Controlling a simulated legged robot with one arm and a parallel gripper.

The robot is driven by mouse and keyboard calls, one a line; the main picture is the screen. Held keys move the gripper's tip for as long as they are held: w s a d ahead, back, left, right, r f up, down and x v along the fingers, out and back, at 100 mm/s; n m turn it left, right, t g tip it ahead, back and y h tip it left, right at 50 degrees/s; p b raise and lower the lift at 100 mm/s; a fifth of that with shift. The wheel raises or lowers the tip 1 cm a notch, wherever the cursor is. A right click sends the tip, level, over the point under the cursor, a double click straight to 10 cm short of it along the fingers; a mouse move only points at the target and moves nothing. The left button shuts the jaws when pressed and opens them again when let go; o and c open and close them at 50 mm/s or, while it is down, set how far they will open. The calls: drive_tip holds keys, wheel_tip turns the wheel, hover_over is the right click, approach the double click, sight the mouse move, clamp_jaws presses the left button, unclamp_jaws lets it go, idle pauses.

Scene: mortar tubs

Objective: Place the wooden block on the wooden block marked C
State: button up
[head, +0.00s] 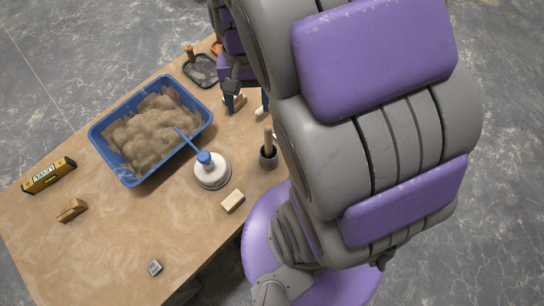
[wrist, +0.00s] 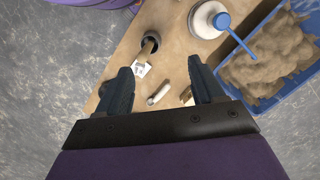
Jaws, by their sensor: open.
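My gripper (wrist: 162,88) is open in the wrist view, with its dark fingers spread above the table and nothing held between them. In the head view my gripper (head: 246,103) hangs over the table's far right side, partly hidden by my arm. A pale wooden block (head: 232,201) lies near the front right edge, below the white round container. In the wrist view a whitish piece with a dark mark (wrist: 140,69) lies beside the dark cup; I cannot read the mark as C. A small pale piece (wrist: 160,94) and a brown piece (wrist: 187,95) show between the fingers.
A blue tub (head: 133,182) of mortar stands left of the white container (head: 212,171) with a blue handle. A dark cup (head: 268,157) holds a wooden handle. A level (head: 49,175), a wooden tool (head: 72,210) and a small grey block (head: 155,267) lie left and front.

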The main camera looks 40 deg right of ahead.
drive_tip(key=s+a+n, duration=0.2)
drive_tip(key=s+n, duration=0.1)
drive_tip(key=s, duration=0.4)
drive_tip(key=s+a+n+h, duration=0.1)
drive_tip(key=s+a+n, duration=0.1)
drive_tip(key=s, duration=0.5)
drive_tip(key=shift+s+a+f+n, duration=0.2)
drive_tip(key=shift+s+a+n, duration=0.15)
drive_tip(key=shift+n, duration=0.25)
drive_tip(key=shift+d, duration=0.35)
drive_tip(key=shift+a, duration=0.15)
